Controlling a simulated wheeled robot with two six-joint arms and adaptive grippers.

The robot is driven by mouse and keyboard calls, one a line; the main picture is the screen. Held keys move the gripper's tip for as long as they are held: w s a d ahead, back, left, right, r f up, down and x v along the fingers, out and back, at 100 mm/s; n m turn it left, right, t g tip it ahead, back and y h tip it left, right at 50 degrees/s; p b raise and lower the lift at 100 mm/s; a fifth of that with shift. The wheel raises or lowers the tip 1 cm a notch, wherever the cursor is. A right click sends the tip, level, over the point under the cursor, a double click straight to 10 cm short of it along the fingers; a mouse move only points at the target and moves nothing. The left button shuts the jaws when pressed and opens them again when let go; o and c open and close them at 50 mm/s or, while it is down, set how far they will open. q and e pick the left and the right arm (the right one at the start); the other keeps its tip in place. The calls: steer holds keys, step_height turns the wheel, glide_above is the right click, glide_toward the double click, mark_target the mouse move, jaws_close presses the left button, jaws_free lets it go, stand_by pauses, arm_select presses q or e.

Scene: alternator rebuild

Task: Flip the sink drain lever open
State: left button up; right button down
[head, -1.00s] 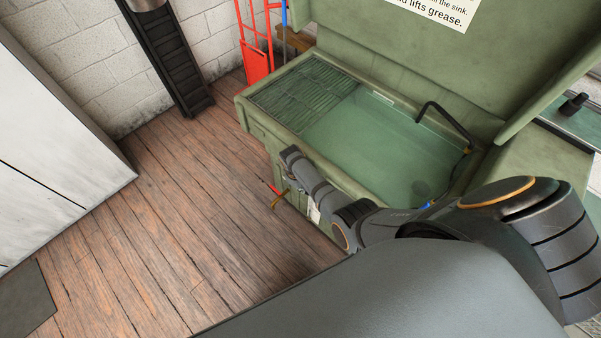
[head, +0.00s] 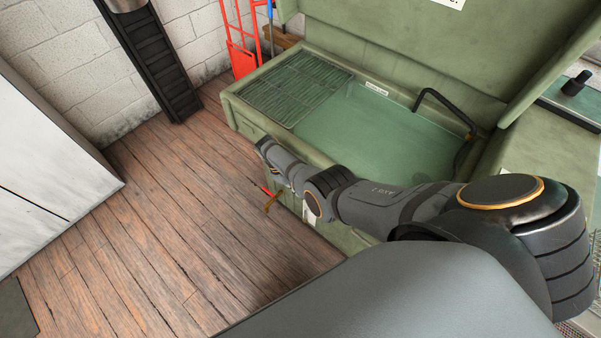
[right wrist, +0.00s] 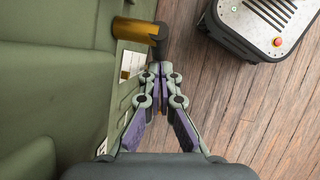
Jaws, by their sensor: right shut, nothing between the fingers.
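The green sink (head: 400,130) is a wash basin with greenish liquid and a slatted grate at its left end. On its front, low down, a brass drain pipe (head: 272,203) sticks out with a small red lever (head: 264,188) beside it. In the right wrist view the brass pipe (right wrist: 135,30) ends in a dark fitting at top centre. My right gripper (right wrist: 161,70) is shut and empty, its tips just below that fitting; whether they touch is unclear. My wrist hides it in the head view. The red lever is not discernible in the wrist view. My left gripper is out of view.
A black ladder-like rack (head: 155,60) and a red hand truck (head: 240,45) stand by the brick wall. A white cabinet (head: 50,150) is at the left. The wooden floor (head: 150,230) in front of the sink is clear. A black faucet (head: 445,108) arches over the basin.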

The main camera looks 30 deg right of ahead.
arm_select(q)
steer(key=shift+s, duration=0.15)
arm_select(e)
steer(key=shift+s+d+f, duration=0.1)
steer(key=shift+s+f, duration=0.2)
steer(key=shift+f, duration=0.2)
stand_by(0.3)
